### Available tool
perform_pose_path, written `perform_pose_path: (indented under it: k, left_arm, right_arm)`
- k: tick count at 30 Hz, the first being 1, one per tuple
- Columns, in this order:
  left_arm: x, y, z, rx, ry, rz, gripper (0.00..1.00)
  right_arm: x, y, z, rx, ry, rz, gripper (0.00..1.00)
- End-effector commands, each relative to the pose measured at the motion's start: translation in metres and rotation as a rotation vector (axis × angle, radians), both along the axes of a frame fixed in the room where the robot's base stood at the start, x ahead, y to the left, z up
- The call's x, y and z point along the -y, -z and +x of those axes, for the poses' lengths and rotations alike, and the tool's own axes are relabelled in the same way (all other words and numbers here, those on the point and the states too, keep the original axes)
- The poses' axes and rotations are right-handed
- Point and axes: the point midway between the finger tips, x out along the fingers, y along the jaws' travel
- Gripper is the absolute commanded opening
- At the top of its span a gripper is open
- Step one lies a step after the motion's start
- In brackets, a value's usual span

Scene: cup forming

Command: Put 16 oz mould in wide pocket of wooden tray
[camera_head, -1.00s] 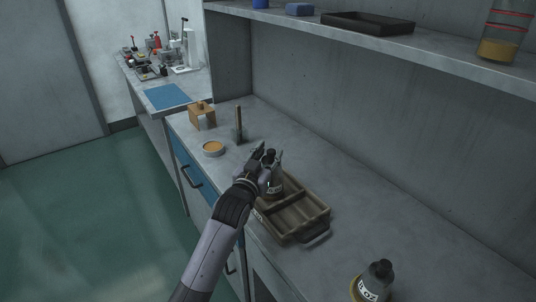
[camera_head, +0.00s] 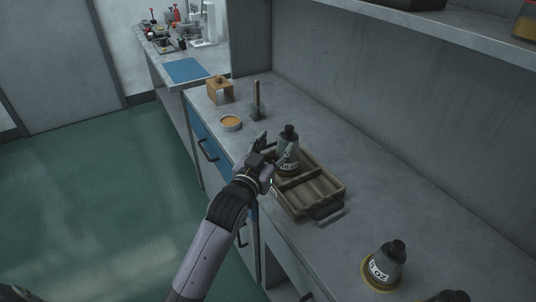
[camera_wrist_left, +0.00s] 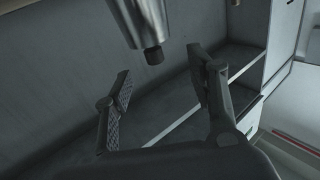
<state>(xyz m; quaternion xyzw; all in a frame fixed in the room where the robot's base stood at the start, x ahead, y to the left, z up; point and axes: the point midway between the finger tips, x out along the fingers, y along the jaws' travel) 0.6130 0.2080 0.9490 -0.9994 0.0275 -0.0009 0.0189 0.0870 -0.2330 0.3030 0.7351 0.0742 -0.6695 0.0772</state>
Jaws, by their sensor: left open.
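A grey metal mould (camera_head: 289,143) with a dark knob and a pale label stands upright in the far-end compartment of the wooden tray (camera_head: 326,209). In the left wrist view the mould (camera_wrist_left: 140,22) shows at the top, beyond the tips of the open, empty gripper (camera_wrist_left: 165,80). The tray's other compartments look empty. My right gripper is not in view.
A second mould (camera_head: 387,259), its label seeming to read 8 OZ, stands on a yellowish round base at the right. The right-hand countertop has free room.

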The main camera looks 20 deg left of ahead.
Motion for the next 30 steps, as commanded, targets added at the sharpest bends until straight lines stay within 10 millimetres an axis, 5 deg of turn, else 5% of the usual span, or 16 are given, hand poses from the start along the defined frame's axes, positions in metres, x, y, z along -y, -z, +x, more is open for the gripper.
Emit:
perform_pose_path:
  k: [9, 24, 27, 30]
  left_arm:
    - [-0.002, 0.000, -0.040, 0.000, -0.001, 0.000, 0.52]
    - [-0.002, 0.000, -0.041, -0.002, 0.000, 0.000, 0.52]
    - [-0.002, 0.013, -0.048, -0.047, -0.002, 0.004, 0.52]
    - [-0.001, 0.048, -0.068, -0.181, -0.003, 0.016, 0.52]
  right_arm:
    - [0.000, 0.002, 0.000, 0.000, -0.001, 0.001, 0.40]
    - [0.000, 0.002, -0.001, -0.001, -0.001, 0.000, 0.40]
    - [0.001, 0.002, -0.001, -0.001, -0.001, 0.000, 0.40]
    - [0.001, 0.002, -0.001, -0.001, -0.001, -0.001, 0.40]
